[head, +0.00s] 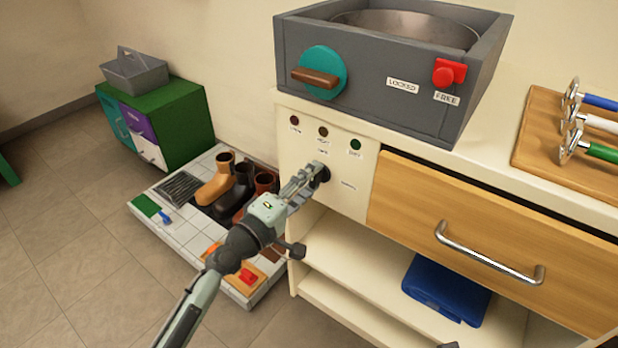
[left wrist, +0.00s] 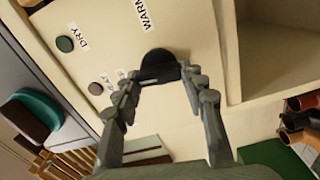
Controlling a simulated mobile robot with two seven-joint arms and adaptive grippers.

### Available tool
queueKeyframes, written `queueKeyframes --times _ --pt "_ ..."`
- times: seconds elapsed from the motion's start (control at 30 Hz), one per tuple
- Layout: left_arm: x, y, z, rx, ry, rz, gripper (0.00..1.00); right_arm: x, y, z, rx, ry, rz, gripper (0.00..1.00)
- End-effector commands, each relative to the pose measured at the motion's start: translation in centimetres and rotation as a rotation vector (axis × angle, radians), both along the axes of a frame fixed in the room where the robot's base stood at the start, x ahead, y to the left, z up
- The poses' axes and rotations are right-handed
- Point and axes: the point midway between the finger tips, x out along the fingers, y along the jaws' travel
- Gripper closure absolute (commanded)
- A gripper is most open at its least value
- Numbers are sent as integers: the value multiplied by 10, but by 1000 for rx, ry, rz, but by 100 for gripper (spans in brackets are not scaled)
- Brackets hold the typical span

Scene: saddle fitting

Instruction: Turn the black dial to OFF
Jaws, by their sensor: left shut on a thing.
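The black dial (head: 324,174) sits on the cream front panel (head: 345,205) of the cabinet, below three coloured round lamps. My left gripper (head: 317,172) reaches it from the lower left and covers part of it. In the left wrist view the dial (left wrist: 159,66) lies between the fingertips of the left gripper (left wrist: 160,80), which are shut on it. Labels DRY (left wrist: 83,37) and WARM (left wrist: 145,15) are readable there. The smaller labels are too blurred to read, and I cannot tell which mark the dial points at.
A wooden drawer (head: 480,240) is right of the panel, above an open shelf with a blue case (head: 445,288). Boots (head: 217,185) stand on a tiled tray at left.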

Motion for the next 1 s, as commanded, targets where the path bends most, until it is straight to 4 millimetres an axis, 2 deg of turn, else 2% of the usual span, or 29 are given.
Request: queueKeyframes --times 0.3,0.87,0.9,1.0 --pt "1 1 0 -105 75 2 88 0 1 -6 5 1 -1 60" --pt "1 1 0 -131 92 2 88 -1 2 -10 7 4 2 60" --pt "1 1 0 -131 92 2 57 -1 2 -10 7 4 2 60" --pt "1 1 0 -129 92 2 44 -1 2 -10 6 5 1 60"
